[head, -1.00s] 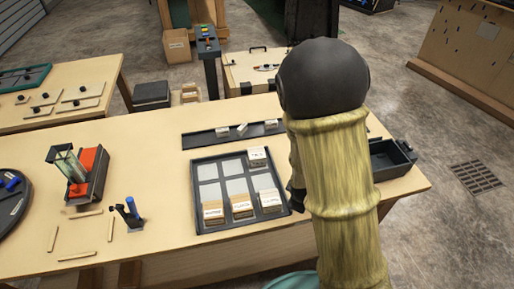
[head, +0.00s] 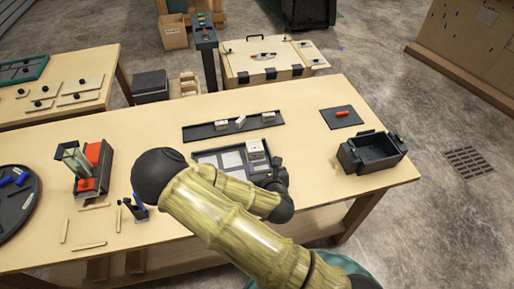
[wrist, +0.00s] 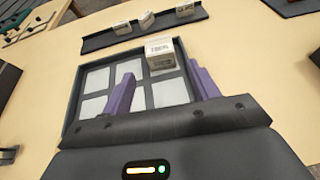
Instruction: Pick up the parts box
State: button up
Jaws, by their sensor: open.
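A small cardboard-coloured box (head: 255,147) with a white printed label stands in a far-right cell of a dark compartment tray (head: 199,155). In the wrist view the same box (wrist: 159,52) stands upright, ahead of and between my purple fingers. Its print is too small to read. My gripper (wrist: 161,78) is open and empty, over the tray. In the head view my arm hides much of the tray, including its front row. A black open-topped bin (head: 371,158) stands at the table's right end. I cannot tell from labels which one is the parts box.
A dark rail (head: 205,131) with several small pale blocks lies behind the tray. A dark mat (head: 333,124) with an orange item (head: 343,113) is right of it. A red-and-black device (head: 92,168) stands on the left. The table between tray and bin is clear.

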aim_at(255, 147)
jog(key=b, duration=0.2)
jog(key=w+a+f+b, duration=0.1)
jog(key=b, duration=0.1)
jog(key=shift+w+f+b, duration=0.2)
jog(key=shift+w+b, duration=0.1)
jog(key=b+x, duration=0.2)
jog(key=x, duration=0.7)
jog(key=shift+w+a, duration=0.1)
jog(key=shift+w, duration=0.35)
jog(key=b+x, duration=0.1)
jog(key=x, duration=0.1)
jog(key=b+x, duration=0.1)
jog(key=x, duration=0.1)
jog(key=shift+w+f, duration=0.1)
jog(key=shift+f, duration=0.35)
jog(key=shift+w+f, duration=0.1)
jog(key=shift+w, duration=0.25)
jog(key=shift+c, duration=0.2)
